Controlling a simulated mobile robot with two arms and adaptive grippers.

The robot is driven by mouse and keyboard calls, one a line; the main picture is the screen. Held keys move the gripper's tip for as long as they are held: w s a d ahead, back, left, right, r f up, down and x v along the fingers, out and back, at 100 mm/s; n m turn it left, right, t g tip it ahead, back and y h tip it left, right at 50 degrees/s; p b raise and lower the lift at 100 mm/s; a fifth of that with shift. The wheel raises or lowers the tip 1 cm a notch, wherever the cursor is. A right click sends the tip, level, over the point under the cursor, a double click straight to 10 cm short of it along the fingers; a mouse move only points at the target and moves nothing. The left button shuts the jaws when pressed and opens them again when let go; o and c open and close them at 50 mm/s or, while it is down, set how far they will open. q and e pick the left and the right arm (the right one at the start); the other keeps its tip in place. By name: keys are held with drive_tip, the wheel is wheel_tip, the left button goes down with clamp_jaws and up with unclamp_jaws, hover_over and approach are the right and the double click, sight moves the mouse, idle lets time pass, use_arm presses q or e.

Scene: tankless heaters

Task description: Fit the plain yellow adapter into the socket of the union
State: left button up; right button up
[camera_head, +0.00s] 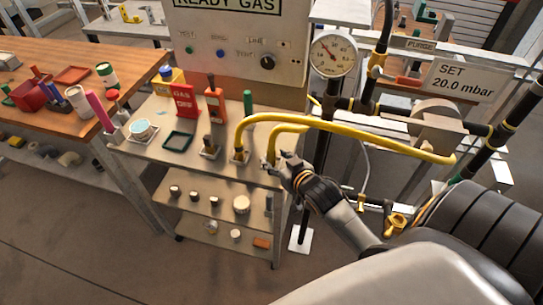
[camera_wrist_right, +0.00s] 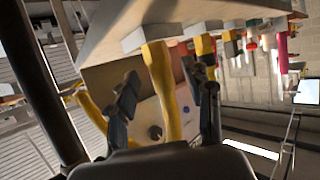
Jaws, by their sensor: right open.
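Two yellow bent tubes stand in grey holders at the right end of the cart's top. The shorter tube (camera_head: 289,128), probably the plain yellow adapter, is nearest my right gripper (camera_head: 283,165). The longer tube (camera_head: 345,123) arches right past the gauge. In the right wrist view, my right gripper (camera_wrist_right: 165,82) is open, with a yellow tube (camera_wrist_right: 161,85) between its fingers and its foot in a grey block (camera_wrist_right: 147,38). I cannot tell whether the fingers touch it. I cannot tell which pipework fitting is the union; its socket is not clear. My left gripper is out of view.
The cart top (camera_head: 140,160) also carries a red gas box (camera_head: 185,103), a red-orange tool (camera_head: 214,102) and a green tray (camera_head: 178,141). A gauge (camera_head: 333,54) and dark pipework (camera_head: 400,115) stand to the right. A wooden table (camera_head: 110,60) is at left.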

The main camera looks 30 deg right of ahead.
sight(274, 158)
drive_tip(key=x, duration=0.3)
drive_tip(key=shift+w+f, duration=0.1)
drive_tip(key=shift+c, duration=0.2)
clamp_jaws()
